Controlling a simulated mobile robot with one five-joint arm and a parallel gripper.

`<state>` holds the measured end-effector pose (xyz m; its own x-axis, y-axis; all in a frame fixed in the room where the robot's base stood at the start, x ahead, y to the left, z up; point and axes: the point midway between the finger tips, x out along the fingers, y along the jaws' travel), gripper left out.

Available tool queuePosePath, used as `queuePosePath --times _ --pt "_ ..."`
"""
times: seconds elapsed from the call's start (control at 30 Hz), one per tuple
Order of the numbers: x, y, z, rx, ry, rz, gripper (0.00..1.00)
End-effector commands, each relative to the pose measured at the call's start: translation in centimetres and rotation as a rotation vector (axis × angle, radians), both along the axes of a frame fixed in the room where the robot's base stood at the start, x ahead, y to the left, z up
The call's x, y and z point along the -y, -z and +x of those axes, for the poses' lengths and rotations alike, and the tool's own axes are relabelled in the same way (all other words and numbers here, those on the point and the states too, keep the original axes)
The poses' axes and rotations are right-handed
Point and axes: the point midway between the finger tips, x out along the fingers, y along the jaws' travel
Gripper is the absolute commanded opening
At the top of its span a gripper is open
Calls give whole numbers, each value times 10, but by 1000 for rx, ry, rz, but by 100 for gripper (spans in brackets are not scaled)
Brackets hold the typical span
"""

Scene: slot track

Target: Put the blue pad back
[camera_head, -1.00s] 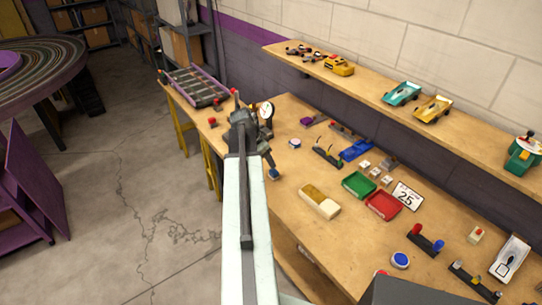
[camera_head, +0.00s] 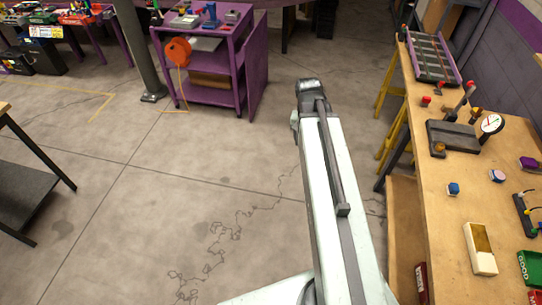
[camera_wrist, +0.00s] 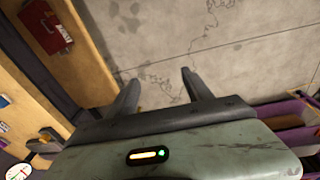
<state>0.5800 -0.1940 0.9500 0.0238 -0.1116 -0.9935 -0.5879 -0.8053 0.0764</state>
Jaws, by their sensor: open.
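A small blue block-like piece (camera_head: 453,189), which I take for the blue pad, lies on the wooden bench (camera_head: 440,225) in the head view. It is in front of the dark fixture (camera_head: 455,138) with the dial gauge and apart from it. A blue piece also shows at the left edge of the wrist view (camera_wrist: 4,101), partly cut off. My gripper (camera_wrist: 161,88) is open and empty in the wrist view, with bare floor beyond its fingers. In the head view the end of my arm is over the floor, left of the bench; the fingers are hidden there.
On the bench are a pale round piece (camera_head: 497,176), a cream and yellow box (camera_head: 480,249), a green tray (camera_head: 531,268) and a ramped rack (camera_head: 433,57). A purple cart (camera_head: 212,55) stands farther back. Concrete floor left of the bench is clear.

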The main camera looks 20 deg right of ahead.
Motion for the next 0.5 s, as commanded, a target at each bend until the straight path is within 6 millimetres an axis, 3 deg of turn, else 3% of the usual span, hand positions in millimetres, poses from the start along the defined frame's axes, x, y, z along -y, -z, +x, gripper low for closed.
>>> queuePosePath --times 0.03,0.1,0.2,0.33,0.5 --pt "-55 1 3 -14 -155 23 59" --pt "-112 1 3 -33 -337 54 59" --pt "-168 2 -2 -49 -521 84 59" --pt "-194 2 -7 -60 -625 100 59" --pt "-196 2 -6 -60 -634 102 59"
